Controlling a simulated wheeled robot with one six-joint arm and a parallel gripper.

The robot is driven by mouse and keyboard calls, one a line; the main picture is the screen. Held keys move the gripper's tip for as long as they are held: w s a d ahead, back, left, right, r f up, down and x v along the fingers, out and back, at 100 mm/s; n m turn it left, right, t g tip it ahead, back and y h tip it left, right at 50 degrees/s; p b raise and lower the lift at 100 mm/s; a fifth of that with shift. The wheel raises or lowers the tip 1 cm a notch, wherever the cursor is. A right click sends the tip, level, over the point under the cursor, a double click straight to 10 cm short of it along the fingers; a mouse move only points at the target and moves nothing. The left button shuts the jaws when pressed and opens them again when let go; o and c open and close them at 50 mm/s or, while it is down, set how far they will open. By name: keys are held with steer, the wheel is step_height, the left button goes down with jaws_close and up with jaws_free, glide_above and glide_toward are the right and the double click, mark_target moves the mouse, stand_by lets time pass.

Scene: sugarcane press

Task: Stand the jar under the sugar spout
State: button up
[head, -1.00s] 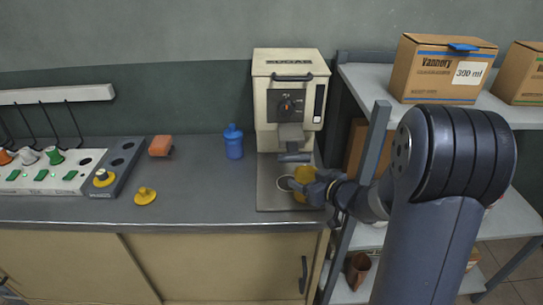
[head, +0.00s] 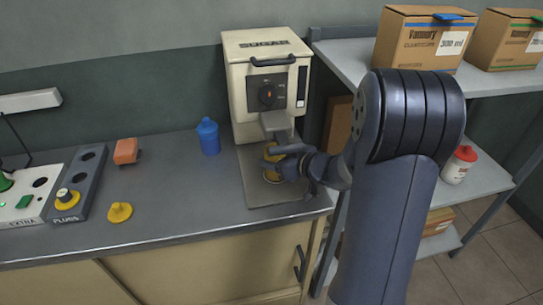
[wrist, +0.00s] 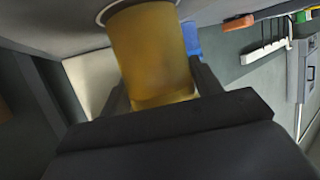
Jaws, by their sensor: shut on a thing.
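The sugar machine (head: 265,85) is a cream box lettered SUGAR, with a dark front panel and a black handle. Its grey spout (head: 275,122) points down over a grey tray (head: 280,194). My gripper (head: 275,162) is shut on the amber-yellow jar (head: 271,154), just below the spout in the head view, and partly covers it. The jar looks upright. In the wrist view the jar (wrist: 150,55) sits between my fingers, its far end over a pale ring on the grey surface. I cannot tell whether it touches the tray.
A blue bottle (head: 208,136) stands left of the machine. An orange block (head: 127,151), a yellow knob (head: 119,212) and the plug panels (head: 70,200) lie further left. A shelf with boxes (head: 425,38) and a red-capped white jar (head: 459,165) is on the right. The front counter is clear.

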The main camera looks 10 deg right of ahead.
steer(key=shift+f, duration=0.15)
steer(key=o, duration=1.2)
steer(key=shift+o, duration=0.2)
steer(key=shift+r, duration=0.2)
steer(key=shift+s+d+r, duration=0.15)
steer(key=shift+s, duration=0.05)
steer(key=p+v, duration=0.1)
steer(key=v, duration=1)
steer(key=shift+s+p, duration=0.2)
steer(key=shift+p, duration=0.2)
